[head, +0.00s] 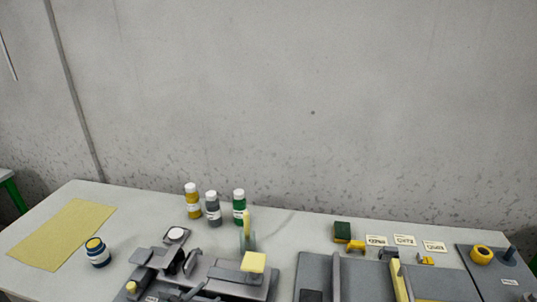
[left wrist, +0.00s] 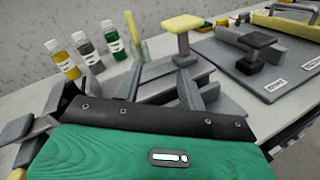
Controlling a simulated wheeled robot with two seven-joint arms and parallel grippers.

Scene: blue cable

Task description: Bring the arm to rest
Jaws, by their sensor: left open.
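My left gripper (left wrist: 159,88) shows in the left wrist view as two grey fingers standing apart, with nothing between them. Its dark mount and a green panel fill the bottom of that view. Behind the fingers is a grey fixture with a yellow-topped post (left wrist: 183,24). In the head view the fixture's yellow block (head: 253,262) stands at the bottom middle, and the gripper is hard to separate from the grey parts there. No blue cable can be made out. My right gripper is in neither view.
Yellow, grey and green bottles (head: 212,208) stand at the back of the table. A blue jar (head: 97,254) and yellow mat (head: 62,234) are at left. A grey board (head: 440,284), small labels (head: 405,240) and a yellow roll (head: 481,255) are at right. The wall is behind.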

